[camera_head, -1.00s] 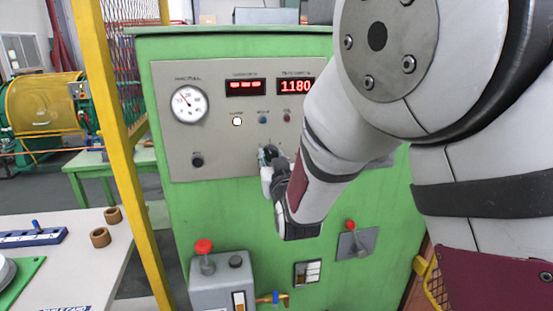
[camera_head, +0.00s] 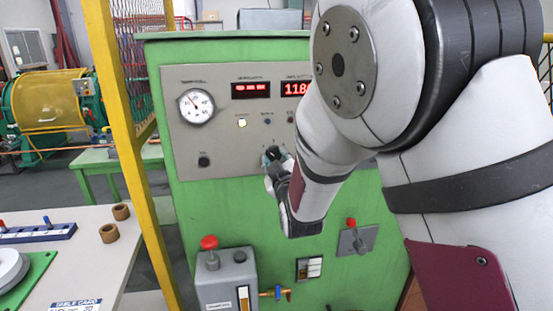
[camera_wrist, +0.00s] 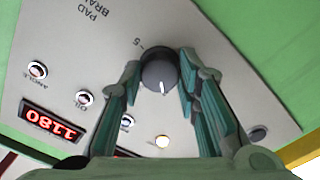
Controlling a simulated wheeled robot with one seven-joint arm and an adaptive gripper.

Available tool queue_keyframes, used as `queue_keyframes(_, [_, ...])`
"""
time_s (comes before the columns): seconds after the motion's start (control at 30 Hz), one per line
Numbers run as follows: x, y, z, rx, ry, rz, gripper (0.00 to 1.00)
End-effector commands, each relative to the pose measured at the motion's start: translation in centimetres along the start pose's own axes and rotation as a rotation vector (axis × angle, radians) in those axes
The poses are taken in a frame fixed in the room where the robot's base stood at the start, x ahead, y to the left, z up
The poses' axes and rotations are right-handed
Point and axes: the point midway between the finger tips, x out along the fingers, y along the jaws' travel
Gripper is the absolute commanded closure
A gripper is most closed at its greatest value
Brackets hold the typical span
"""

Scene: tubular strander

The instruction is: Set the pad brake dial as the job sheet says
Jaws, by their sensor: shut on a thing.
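The pad brake dial (camera_wrist: 159,72) is a dark round knob on the grey panel in the wrist view. Its white pointer line aims toward the bottom of that picture, slightly right. Part of the label "PAD BRA…" and a mark "5" show beside it. My gripper (camera_wrist: 161,62) is shut on the dial, with one green finger on each side. A card (camera_head: 75,305) lettered "TABLE CARD" lies on the left table, cut off by the frame's bottom edge.
The grey panel (camera_head: 182,140) carries a gauge (camera_head: 196,106), a lit button (camera_head: 242,123) and a red display reading 1180 (camera_wrist: 49,122). A red-knobbed lever (camera_head: 351,224) and a grey box with a red knob (camera_head: 209,243) are below. A yellow post (camera_head: 125,130) stands left.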

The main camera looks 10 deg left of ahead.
Motion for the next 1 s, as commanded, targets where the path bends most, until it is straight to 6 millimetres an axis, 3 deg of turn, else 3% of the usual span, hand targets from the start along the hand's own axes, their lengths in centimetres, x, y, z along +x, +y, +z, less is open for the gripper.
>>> queue_keyframes(0.4, [0.0,0.0,-0.1,-0.008,0.002,0.000,0.98])
queue_keyframes(0.43, [0.0,0.0,-0.1,-0.008,0.002,0.000,0.68])
queue_keyframes(0.5, [0.0,0.0,-0.1,-0.007,0.002,0.000,0.52])
queue_keyframes(0.53, [0.0,0.0,-0.1,-0.007,0.002,0.000,0.50])
queue_keyframes(0.87, [-0.2,0.0,0.0,-0.007,0.000,0.000,0.50])
queue_keyframes(1.0, [-1.6,0.0,-0.1,-0.006,0.000,0.000,0.50])
